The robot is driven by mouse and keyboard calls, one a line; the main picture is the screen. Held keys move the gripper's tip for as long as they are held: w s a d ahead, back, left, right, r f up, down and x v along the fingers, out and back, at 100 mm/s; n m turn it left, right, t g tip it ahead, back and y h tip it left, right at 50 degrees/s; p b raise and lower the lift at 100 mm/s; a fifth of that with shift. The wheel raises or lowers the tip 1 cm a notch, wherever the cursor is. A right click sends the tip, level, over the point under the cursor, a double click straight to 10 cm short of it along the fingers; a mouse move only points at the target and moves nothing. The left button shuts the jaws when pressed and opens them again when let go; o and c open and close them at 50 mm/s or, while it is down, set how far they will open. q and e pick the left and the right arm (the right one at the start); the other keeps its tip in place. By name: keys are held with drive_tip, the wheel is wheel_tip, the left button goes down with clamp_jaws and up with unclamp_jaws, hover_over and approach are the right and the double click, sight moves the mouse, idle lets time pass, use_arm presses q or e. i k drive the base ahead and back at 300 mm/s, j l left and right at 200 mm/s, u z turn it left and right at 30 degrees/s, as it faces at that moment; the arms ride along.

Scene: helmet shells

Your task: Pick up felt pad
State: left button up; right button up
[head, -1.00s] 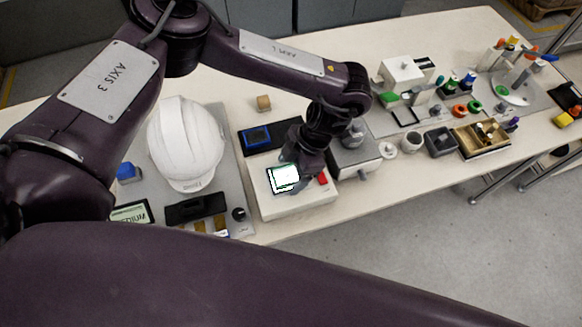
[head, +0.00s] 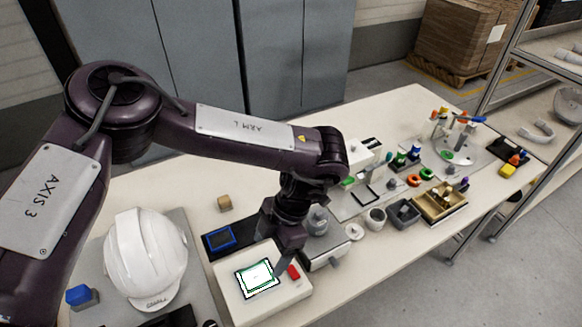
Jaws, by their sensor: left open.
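I cannot pick out a felt pad for certain. A small blue rectangular piece (head: 220,238) lies on a black tray at the left of my left gripper. My left gripper (head: 279,264) points down over the white box (head: 235,308), beside its bright screen (head: 257,279) and near a red part (head: 294,272). It is open, and I see nothing held in it. Its fingertips are small and partly hidden by the wrist. My right gripper is out of view.
A white helmet shell (head: 146,255) stands on a grey mat at the left, with a blue block (head: 81,295) beside it. A tan cube (head: 225,203) lies behind the black tray. Bins (head: 403,212) and a wooden tray (head: 427,206) stand to the right. Grey cabinets (head: 295,60) stand behind the table.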

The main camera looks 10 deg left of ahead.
sight(224, 204)
drive_tip(key=k, duration=1)
